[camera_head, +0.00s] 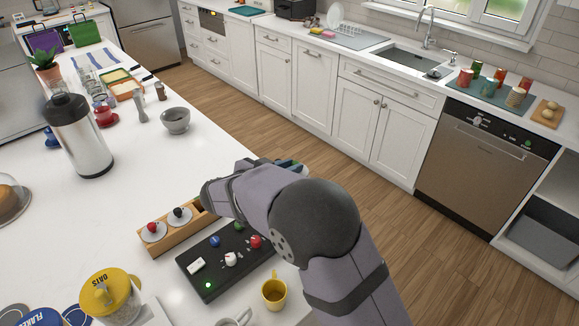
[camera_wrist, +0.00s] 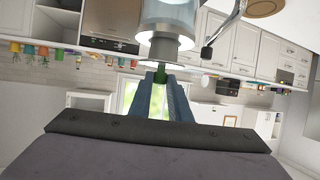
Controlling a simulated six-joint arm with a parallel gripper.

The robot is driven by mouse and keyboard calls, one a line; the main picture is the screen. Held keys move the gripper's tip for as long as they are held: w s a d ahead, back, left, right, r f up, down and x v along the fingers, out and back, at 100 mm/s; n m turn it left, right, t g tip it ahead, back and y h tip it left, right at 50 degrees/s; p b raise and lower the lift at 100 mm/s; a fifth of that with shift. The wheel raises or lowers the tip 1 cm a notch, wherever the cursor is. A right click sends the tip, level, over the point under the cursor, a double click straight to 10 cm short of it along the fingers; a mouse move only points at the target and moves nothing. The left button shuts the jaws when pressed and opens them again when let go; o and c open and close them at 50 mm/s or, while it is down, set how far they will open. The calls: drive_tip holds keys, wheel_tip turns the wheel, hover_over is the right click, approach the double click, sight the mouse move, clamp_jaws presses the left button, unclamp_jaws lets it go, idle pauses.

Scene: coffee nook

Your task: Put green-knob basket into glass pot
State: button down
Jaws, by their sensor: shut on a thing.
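In the wrist view my gripper (camera_wrist: 160,80) is shut on a small green knob. The green-knob basket (camera_wrist: 164,50), a grey cylinder with a bright rim, is held just beyond the fingertips. A pale see-through cylinder (camera_wrist: 170,12) shows directly behind it at the top edge; it may be the glass pot. I cannot tell whether the basket is inside it or only in line with it. In the head view my arm hides most of the gripper, the held basket and the glass pot.
A wooden rack (camera_head: 164,243) holds a red-knob (camera_head: 152,227) and a black-knob basket (camera_head: 179,213). A black panel (camera_head: 190,271) with coloured knobs lies beside it. A yellow mug (camera_head: 274,293) stands near the counter edge. A steel flask (camera_head: 84,146) and grey bowl (camera_head: 176,122) stand farther back.

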drive_tip(key=shift+f+b, duration=0.45)
drive_tip(key=shift+f, duration=1.25)
idle(1.5)
drive_tip(key=c, duration=1.6)
unclamp_jaws()
drive_tip(key=shift+o, duration=0.2)
drive_tip(key=b+v, duration=0.2)
drive_tip(key=v, duration=0.5)
drive_tip(key=shift+s, duration=0.1)
